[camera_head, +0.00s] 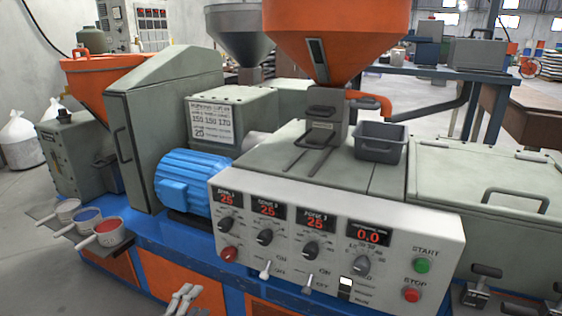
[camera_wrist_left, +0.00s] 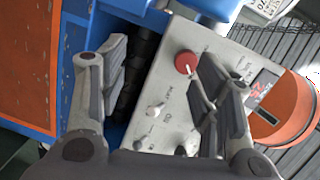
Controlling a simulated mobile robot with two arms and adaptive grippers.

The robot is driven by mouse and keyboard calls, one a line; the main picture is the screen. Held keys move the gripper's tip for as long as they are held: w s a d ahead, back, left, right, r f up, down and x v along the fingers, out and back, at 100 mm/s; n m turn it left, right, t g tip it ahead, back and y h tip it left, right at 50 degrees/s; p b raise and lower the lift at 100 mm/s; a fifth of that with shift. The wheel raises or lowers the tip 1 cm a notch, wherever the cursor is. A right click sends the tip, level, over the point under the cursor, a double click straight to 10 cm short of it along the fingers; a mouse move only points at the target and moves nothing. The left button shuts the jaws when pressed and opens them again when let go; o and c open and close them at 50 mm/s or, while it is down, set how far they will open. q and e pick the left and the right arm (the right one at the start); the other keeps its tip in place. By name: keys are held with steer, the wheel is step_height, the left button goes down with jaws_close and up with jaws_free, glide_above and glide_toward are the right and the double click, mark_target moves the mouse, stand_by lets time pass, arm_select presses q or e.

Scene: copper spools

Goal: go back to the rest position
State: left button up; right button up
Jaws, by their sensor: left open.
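My left gripper (camera_head: 183,296) shows at the bottom edge of the head view, low in front of the blue and orange machine base. In the left wrist view its two fingers (camera_wrist_left: 160,82) stand apart with nothing between them. Beyond them is the pale control panel (camera_head: 335,238), with its red knob (camera_wrist_left: 187,62) just past the right finger. The gripper appears apart from the panel. The panel displays read 25, 25, 25 and 0.0. My right gripper is in neither view.
Three scoops (camera_head: 106,232) rest on a ledge at the left. A blue motor (camera_head: 191,182), orange hopper (camera_head: 337,30) and grey bin (camera_head: 381,142) are above and behind the panel. Green start (camera_head: 422,265) and red stop (camera_head: 412,295) buttons are at its right. Open floor lies at lower left.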

arm_select(q)
steer(key=s+f+n+g+y, duration=0.2)
steer(key=s+f+n, duration=0.2)
steer(key=f, duration=0.3)
steer(key=s+a+f+n+g+y, duration=0.1)
steer(key=s+f+n+g, duration=0.2)
steer(key=s+f, duration=0.35)
steer(key=s+f+n+g+y, duration=0.2)
steer(key=s+f+n, duration=0.15)
steer(key=f, duration=0.55)
steer(key=s+d+f+n+g, duration=0.2)
steer(key=s+f, duration=0.2)
steer(key=s, duration=0.2)
steer(key=s+d+f+n+g+h, duration=0.1)
steer(key=s+d+f+n+g, duration=0.15)
steer(key=s, duration=0.45)
steer(key=s+d+f+n+g, duration=0.2)
steer(key=s+f+g, duration=0.15)
steer(key=s, duration=0.25)
steer(key=s+a+p, duration=0.3)
steer(key=s+p, duration=1.2)
steer(key=p, duration=0.1)
steer(key=shift+s+a+m, duration=0.2)
steer(key=shift+s+m, duration=0.1)
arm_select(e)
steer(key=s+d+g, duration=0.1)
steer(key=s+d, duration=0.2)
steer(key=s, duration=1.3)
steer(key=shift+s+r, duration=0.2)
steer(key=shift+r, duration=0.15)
